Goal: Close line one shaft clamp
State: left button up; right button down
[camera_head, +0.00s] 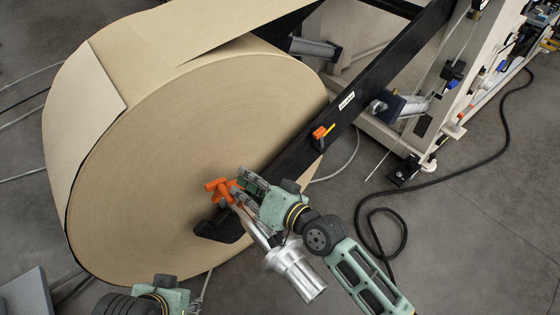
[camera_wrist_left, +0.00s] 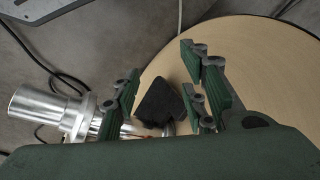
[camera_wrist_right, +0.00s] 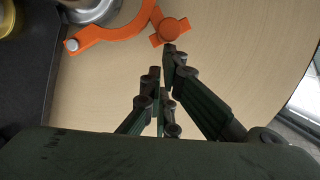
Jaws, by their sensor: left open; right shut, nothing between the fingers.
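The orange shaft clamp (camera_head: 217,188) sits at the near end of the black arm (camera_head: 300,150), in front of the paper roll's face. In the right wrist view its curved orange piece (camera_wrist_right: 113,32) lies beside part of the silver shaft; I cannot tell whether it is latched. My right gripper (camera_head: 243,182) is shut and empty, right beside the clamp, with its fingertips close below the orange knob (camera_wrist_right: 170,29). My left gripper (camera_wrist_left: 163,88) is open and empty, with the black arm end (camera_wrist_left: 160,104) seen between its fingers. Its fingers do not show in the head view.
The large kraft paper roll (camera_head: 180,170) fills the left. The silver shaft end (camera_head: 297,276) sticks out towards me, beside my right arm. A smaller orange and black handle (camera_head: 320,135) is on the black arm. A black cable (camera_head: 470,178) lies on the grey floor at the right.

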aim_at(230, 204)
jog(key=s+a+f+n+p, duration=0.1)
jog(key=s+a+f+n+h+p, duration=0.1)
jog(key=n+p, duration=0.1)
jog(key=shift+a+f, duration=0.15)
jog(key=shift+a, duration=0.05)
jog(key=f+n, duration=0.1)
jog(key=s+a+f+n+p, duration=0.1)
jog(key=shift+a+f+h+p, duration=0.15)
jog(key=shift+f+h+p, duration=0.15)
jog(key=shift+h, duration=0.1)
pick_arm(q)
notch_tip(230, 204, down, 13)
jog(key=g, duration=0.1)
jog(key=shift+d+r, duration=0.2)
jog(key=shift+d, duration=0.1)
pick_arm(e)
jog(key=shift+s+a+f+t, duration=0.1)
jog(key=shift+a+f+t, duration=0.05)
jog(key=shift+f, duration=0.2)
jog(key=shift+s+a+f+t, duration=0.1)
jog(key=shift+f+t, duration=0.05)
jog(key=shift+f, duration=0.2)
pick_arm(q)
jog(key=shift+r, duration=0.1)
pick_arm(e)
jog(key=v, duration=1.2)
